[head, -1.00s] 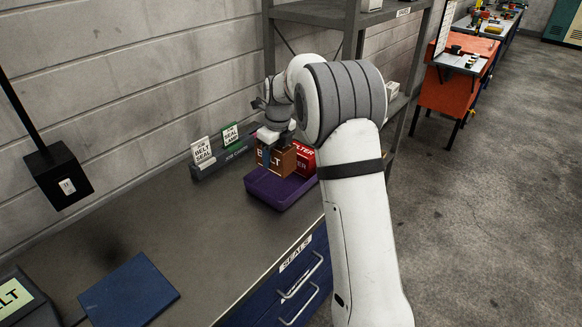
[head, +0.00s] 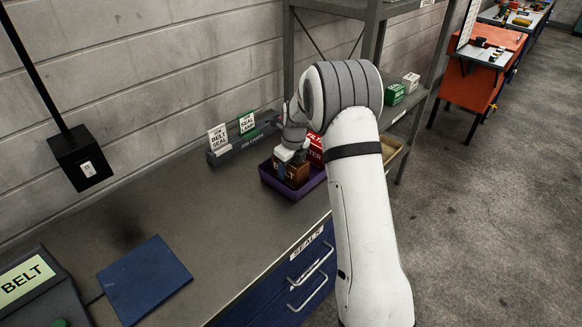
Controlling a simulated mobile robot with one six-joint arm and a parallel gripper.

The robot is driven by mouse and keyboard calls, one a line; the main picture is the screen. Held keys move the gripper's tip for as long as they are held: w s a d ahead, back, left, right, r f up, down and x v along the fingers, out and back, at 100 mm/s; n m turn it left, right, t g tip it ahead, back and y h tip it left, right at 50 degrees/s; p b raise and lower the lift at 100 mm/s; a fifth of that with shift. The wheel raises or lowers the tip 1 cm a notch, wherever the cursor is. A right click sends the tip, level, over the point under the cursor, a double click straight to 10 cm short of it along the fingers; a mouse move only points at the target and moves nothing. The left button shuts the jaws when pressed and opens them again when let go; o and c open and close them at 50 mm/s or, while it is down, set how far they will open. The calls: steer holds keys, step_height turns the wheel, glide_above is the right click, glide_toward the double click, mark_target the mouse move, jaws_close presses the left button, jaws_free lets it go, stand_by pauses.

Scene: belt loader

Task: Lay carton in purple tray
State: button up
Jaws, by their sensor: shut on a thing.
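The purple tray (head: 309,190) lies on the grey bench near its right end. A brown carton (head: 296,174), lettered on its front, is at the tray's left part, inside its rim as seen from here. I cannot tell whether its underside touches the tray floor. My gripper (head: 287,163) is shut on the brown carton from above and the left; one finger shows against its front face. A red carton (head: 316,150) lettered FILTER stands in the tray beside and behind the brown one, partly hidden by my arm.
A card rack (head: 240,150) with job cards stands behind the tray, by the wall. A blue pad (head: 146,280) and a BELT display (head: 30,282) are at the front left. A shelf unit (head: 372,60) stands behind my arm. The bench middle is clear.

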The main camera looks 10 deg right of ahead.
steer(key=o, duration=0.8)
steer(key=shift+f, duration=0.2)
steer(key=o, duration=0.5)
steer(key=shift+r, duration=0.15)
